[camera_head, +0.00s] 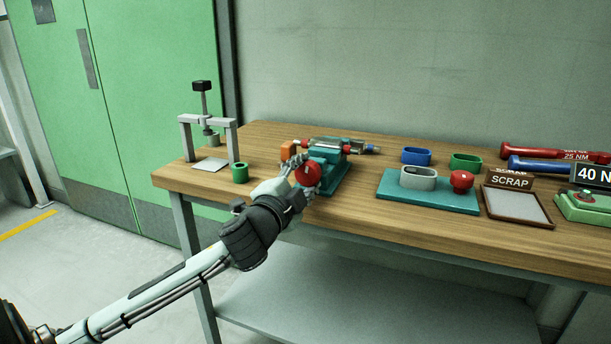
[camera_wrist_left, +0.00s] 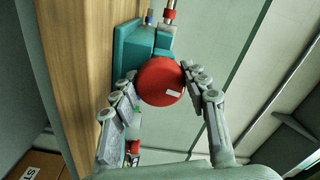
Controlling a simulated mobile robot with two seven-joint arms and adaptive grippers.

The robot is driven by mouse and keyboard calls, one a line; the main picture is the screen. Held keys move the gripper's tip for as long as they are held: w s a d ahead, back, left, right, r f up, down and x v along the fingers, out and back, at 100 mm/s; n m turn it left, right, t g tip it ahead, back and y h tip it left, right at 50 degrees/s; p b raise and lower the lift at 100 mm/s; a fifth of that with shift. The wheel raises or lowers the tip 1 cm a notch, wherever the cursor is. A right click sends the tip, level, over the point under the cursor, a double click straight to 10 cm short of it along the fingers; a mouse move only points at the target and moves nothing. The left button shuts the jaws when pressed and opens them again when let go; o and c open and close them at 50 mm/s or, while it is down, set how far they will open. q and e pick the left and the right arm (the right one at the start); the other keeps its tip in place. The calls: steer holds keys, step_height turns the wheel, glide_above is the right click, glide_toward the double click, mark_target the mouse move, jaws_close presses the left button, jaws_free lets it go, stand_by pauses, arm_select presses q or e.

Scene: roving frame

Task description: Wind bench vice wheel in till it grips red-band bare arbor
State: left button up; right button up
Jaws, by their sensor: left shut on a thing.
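The teal bench vice (camera_head: 330,178) stands on the wooden bench near its front edge. Its red wheel (camera_head: 308,173) faces me, with a white mark on it in the wrist view (camera_wrist_left: 161,82). My left gripper (camera_head: 299,178) is shut on the wheel, one finger on each side of its rim (camera_wrist_left: 158,84). A metallic bar with coloured ends (camera_head: 324,145) lies across the vice top. In the wrist view a rod with a red band (camera_wrist_left: 170,14) shows above the vice. Whether the jaws touch it cannot be told. My right gripper is not in view.
A small press (camera_head: 208,130) and a green ring (camera_head: 239,172) stand left of the vice. Bare bench lies between vice and board.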

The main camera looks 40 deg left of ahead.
arm_select(q)
steer(key=shift+m, duration=0.9)
steer(key=o, duration=1.2)
steer(key=shift+c, duration=0.2)
steer(key=v, duration=0.7)
steer(key=shift+s, duration=0.25)
